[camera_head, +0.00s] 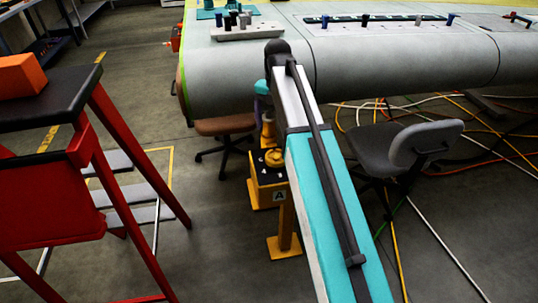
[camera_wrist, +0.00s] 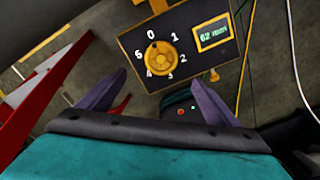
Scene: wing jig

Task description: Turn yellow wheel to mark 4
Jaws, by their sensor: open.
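The yellow wheel (camera_wrist: 161,58) sits on a dark panel (camera_wrist: 191,63) in the wrist view, ringed by marks 0 to 5. Mark 0 is above it and mark 4 (camera_wrist: 149,75) at its lower left. A small dark spot on the wheel lies near 0, but I cannot tell whether it is the pointer. A display (camera_wrist: 212,33) reads 62 mm. My gripper (camera_wrist: 159,73) is open and empty, with the wheel beyond its fingertips, apart from them. In the head view the wheel (camera_head: 274,157) shows small beside my arm, which hides part of the gripper.
The panel stands on a yellow post (camera_head: 285,222) labelled A. A large grey wing (camera_head: 400,60) spans the back. A red-framed stand (camera_head: 85,150) is at left; a grey chair (camera_head: 385,150) and loose cables are at right.

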